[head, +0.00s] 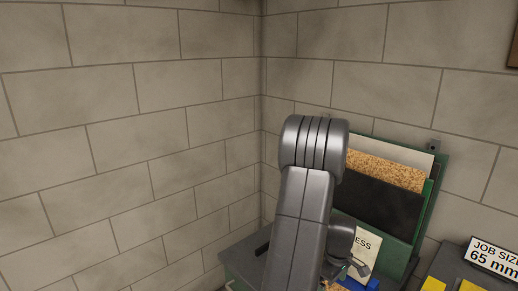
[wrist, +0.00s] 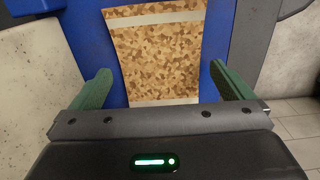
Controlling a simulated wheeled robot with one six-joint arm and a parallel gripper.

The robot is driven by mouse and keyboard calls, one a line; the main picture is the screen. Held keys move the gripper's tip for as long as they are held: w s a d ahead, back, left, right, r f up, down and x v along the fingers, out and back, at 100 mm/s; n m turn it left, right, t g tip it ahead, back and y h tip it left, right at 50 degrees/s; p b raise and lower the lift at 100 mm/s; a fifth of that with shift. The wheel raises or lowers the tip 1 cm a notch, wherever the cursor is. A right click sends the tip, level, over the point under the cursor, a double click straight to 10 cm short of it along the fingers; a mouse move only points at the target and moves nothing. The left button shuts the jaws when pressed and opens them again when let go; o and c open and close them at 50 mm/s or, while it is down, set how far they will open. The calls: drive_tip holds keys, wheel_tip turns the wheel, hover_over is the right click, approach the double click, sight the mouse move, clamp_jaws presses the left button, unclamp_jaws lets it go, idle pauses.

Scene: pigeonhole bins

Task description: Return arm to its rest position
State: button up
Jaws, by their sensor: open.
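My grey arm (head: 302,225) rises in the middle of the head view and bends over near its rounded top joint. My gripper (wrist: 160,72) shows in the wrist view with its two green fingers wide apart. Nothing is held between them. Beyond the fingers is a brown mottled panel (wrist: 155,50) against a blue surface (wrist: 110,50); I see no finger touching it. In the head view my gripper is mostly hidden behind the arm and cannot be made out clearly.
A green rack (head: 432,190) with a cork-like sheet (head: 385,169) and a black panel (head: 380,203) stands right of the arm. A sign reading "JOB SIZE 65 mm" (head: 492,258) is at lower right. Block walls (head: 120,130) meet in a corner behind; the upper left is open.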

drive_tip(key=shift+f, duration=0.7)
